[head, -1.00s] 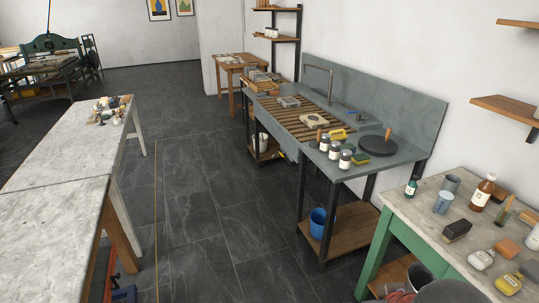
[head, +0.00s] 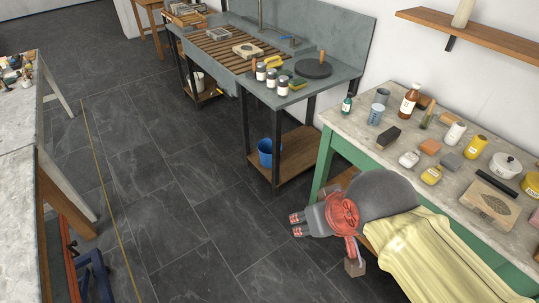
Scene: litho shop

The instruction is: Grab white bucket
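A small white bucket (head: 197,80) stands in the shade on the lower shelf under the far end of the sink unit, partly hidden by the unit's legs. My gripper (head: 297,225) shows at the lower middle right of the head view, with two red-tipped fingers pointing left. The fingers are apart with nothing between them. The gripper is over the floor in front of the green-legged table, far from the white bucket.
A blue bucket (head: 265,152) stands on the near lower shelf (head: 298,150) of the sink unit. A cluttered green-legged table (head: 352,127) is at right, and a grey-topped table (head: 16,130) at left. The dark tiled floor (head: 170,190) between them is clear.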

